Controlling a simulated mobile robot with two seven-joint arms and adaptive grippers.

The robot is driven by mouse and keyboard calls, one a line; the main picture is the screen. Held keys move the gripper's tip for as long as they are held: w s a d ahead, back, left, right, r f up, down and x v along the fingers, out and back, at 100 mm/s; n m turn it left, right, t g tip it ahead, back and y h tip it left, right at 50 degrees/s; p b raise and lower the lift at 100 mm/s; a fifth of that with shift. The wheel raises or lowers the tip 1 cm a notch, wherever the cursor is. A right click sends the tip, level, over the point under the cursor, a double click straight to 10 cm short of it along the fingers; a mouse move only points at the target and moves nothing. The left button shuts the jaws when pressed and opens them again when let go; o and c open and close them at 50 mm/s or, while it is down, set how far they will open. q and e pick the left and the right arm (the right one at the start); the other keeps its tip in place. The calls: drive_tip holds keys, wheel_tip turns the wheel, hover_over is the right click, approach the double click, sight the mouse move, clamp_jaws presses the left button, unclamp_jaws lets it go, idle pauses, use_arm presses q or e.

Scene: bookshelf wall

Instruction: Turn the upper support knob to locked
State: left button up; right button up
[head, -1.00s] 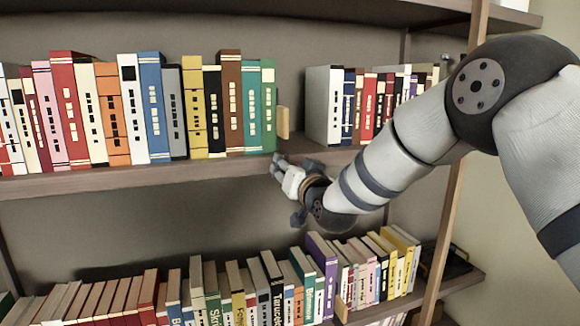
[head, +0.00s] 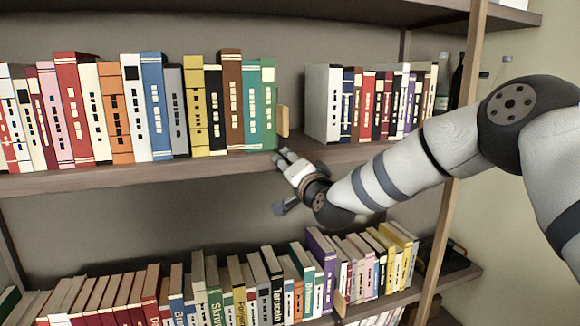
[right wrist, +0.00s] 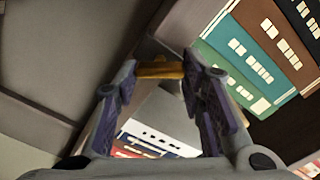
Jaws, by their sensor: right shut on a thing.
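The upper support (head: 283,121) is a small tan wooden block at the right end of the book row on the upper shelf, beside the green book. My right gripper (head: 280,157) is at that shelf's front edge just below the support. In the right wrist view its two fingers (right wrist: 160,75) stand on either side of a yellow-brown piece (right wrist: 160,71) at their tips. The gripper is shut on the support's knob, which is mostly hidden by the fingers; its setting cannot be read. My left gripper is not in view.
The upper shelf (head: 150,172) holds a book row (head: 152,105) left of the support and more books (head: 365,103) to the right. A lower shelf has a full row (head: 260,285) below my arm. A wooden upright (head: 470,70) stands behind my right arm.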

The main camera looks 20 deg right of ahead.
drive_tip(key=shift+f, duration=0.15)
drive_tip(key=o, duration=1.1)
drive_tip(key=shift+a, duration=0.1)
drive_tip(key=shift+o, duration=0.2)
drive_tip(key=s, duration=1.2)
drive_tip(key=shift+d, duration=0.25)
